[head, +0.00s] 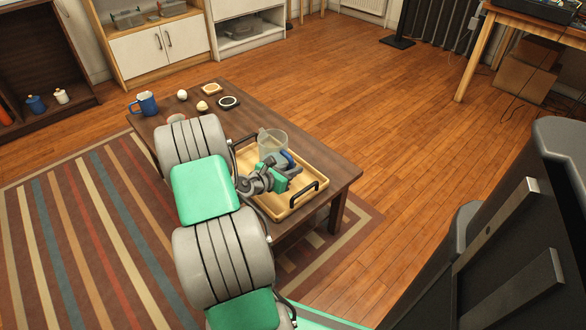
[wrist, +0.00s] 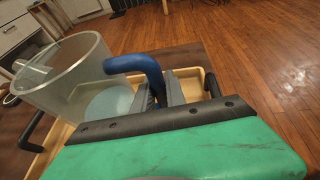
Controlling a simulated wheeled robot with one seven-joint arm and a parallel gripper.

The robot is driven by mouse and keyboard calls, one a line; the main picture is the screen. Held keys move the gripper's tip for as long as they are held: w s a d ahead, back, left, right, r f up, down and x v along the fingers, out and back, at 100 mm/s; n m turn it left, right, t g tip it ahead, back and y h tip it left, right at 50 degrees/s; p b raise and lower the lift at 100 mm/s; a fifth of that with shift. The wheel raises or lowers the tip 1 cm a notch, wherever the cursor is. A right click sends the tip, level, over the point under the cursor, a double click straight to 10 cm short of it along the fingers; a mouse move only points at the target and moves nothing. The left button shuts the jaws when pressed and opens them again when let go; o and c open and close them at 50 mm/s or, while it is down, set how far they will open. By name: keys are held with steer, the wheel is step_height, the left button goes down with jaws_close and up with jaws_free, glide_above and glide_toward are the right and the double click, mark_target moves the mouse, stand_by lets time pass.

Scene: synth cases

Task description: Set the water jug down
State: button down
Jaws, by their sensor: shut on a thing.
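The water jug is a clear container (head: 272,143) with a blue handle. In the wrist view the jug's clear body (wrist: 62,80) is at the left and its blue handle (wrist: 136,62) arches towards my gripper. My gripper (head: 284,169) is shut on the blue handle, and its fingers also show in the wrist view (wrist: 165,92). The jug is upright or slightly tilted, over the wooden tray (head: 313,165). I cannot tell whether its base touches the tray, as my gripper hides part of it.
The tray with black handles sits on a dark low table (head: 345,172). My arm covers the table's near left side. Open wooden floor lies to the right.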

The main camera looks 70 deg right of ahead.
steer(key=c, duration=1.3)
jaws_free()
steer(key=shift+f, duration=0.1)
steer(key=shift+a+f, duration=0.1)
steer(key=w+a+r+m+t+y+p, duration=0.25)
steer(key=w+a+r+p, duration=0.35)
steer(key=a+r, duration=0.3)
steer(key=w+a+r+m+t+y+p, duration=0.2)
steer(key=w+a+r+m+p, duration=0.2)
steer(key=w+a+r+p, duration=0.5)
steer(key=w+a+r+m+t+y+p, duration=0.2)
steer(key=w+a+r+m+p, duration=0.2)
steer(key=a+r, duration=0.5)
steer(key=s+a+r+m+y+p, duration=0.1)
steer(key=s+a+r+y+p, duration=0.1)
steer(key=a+r+p, duration=0.3)
steer(key=s+a+r+m+t+y+p, duration=0.1)
steer(key=a+r+y+p, duration=0.3)
steer(key=a+r, duration=0.9)
steer(key=s+a+m+p, duration=0.1)
steer(key=a+p, duration=0.1)
steer(key=a, duration=0.6)
steer(key=shift+s+a, duration=0.2)
steer(key=shift+a, duration=0.2)
